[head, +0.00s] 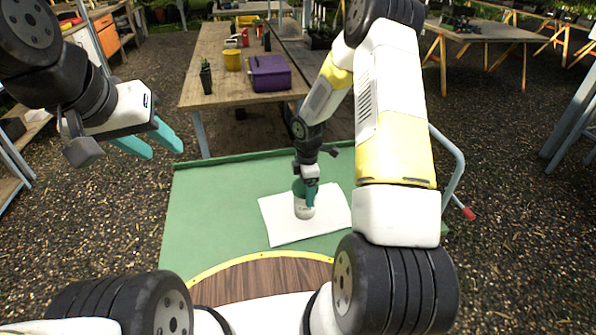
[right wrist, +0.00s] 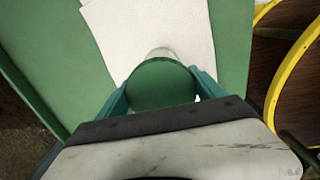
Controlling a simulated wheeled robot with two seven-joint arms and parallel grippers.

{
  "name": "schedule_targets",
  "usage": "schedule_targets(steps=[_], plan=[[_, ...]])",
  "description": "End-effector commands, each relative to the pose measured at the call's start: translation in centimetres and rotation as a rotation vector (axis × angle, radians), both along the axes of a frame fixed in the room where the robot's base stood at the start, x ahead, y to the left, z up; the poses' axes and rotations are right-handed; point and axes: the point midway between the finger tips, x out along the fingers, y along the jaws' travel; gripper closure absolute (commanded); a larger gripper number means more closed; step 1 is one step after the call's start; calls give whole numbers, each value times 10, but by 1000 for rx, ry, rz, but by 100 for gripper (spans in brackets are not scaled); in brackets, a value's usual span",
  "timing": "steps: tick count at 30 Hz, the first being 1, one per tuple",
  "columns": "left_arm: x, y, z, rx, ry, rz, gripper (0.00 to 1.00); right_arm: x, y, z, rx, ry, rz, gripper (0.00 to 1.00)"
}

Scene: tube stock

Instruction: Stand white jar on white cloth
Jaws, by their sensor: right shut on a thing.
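The white jar (head: 304,207) has a green lid and stands upright over the white cloth (head: 279,219) in the head view. Its base appears to touch the cloth. My right gripper (head: 311,192) reaches down from above and is shut on the jar. In the right wrist view, the green lid (right wrist: 163,84) fills the space between the teal fingers, with the white cloth (right wrist: 150,25) beyond it. Most of the jar's body is hidden under the lid there. My left gripper (head: 152,145) is open and empty, raised at the left, away from the cloth.
The cloth lies on a green surface (head: 212,211) with a raised rim and free room left of the cloth. Behind it, a wooden table (head: 215,62) holds a purple box (head: 270,74), a yellow pot (head: 232,61) and a small potted plant (head: 206,77).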

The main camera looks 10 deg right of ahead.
Motion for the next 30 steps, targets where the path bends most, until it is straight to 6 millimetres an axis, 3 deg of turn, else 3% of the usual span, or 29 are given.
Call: schedule_targets(steps=[4,5,7,20,30], plan=[[0,0,0,0,0,0,60,-5,-1,-8,1,13,-1,92],[0,0,0,0,0,0,60,-5,-1,-9,1,14,-1,17],[0,0,0,0,0,0,60,-5,-1,-8,1,14,-1,3],[0,0,0,0,0,0,60,-3,0,3,1,7,-1,1],[0,0,0,0,0,0,60,-2,-1,72,0,3,-2,1]])
